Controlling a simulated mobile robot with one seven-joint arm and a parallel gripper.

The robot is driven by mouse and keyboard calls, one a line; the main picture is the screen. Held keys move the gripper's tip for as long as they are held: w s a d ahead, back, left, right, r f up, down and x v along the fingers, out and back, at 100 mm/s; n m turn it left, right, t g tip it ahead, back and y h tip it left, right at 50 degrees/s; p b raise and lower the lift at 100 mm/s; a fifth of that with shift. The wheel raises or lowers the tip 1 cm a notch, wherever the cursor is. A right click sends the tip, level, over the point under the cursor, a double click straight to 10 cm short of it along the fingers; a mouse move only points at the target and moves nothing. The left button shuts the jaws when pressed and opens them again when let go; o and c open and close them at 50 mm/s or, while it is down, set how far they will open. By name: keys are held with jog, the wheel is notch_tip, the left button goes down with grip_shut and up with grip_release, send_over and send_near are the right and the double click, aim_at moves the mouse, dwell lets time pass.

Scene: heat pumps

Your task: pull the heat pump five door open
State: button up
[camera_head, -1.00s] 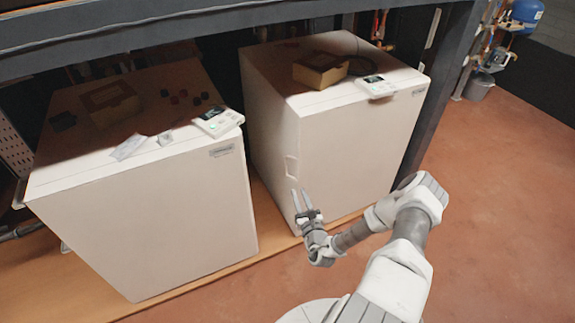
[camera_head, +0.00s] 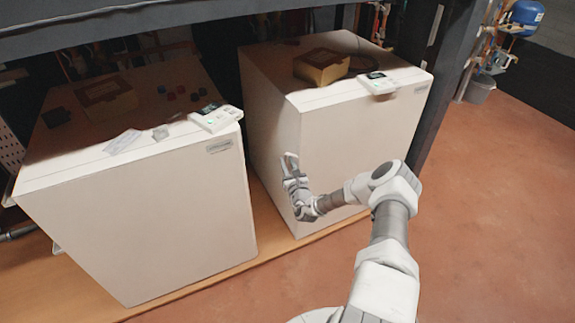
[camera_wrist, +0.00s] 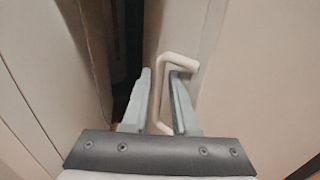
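Two white box-shaped heat pumps stand side by side, a left one (camera_head: 140,225) and a right one (camera_head: 350,140); their labels are too small to read. My gripper (camera_head: 290,160) is at the left front edge of the right unit. In the wrist view my gripper (camera_wrist: 164,76) is open, with a gap between its two fingers. A pale bracket-shaped door handle (camera_wrist: 162,95) stands out from the door panel (camera_wrist: 240,80). Its bar runs between the fingers, and the right finger reaches behind the bar. The door looks closed. In the head view my gripper hides the handle.
Boxes (camera_head: 322,66) and control panels (camera_head: 392,82) lie on top of the units. A narrow dark gap separates the units. A dark post (camera_head: 440,100) stands at the right. The reddish floor (camera_head: 500,200) in front and to the right is clear.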

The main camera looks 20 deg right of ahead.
grip_shut()
dwell(1.4)
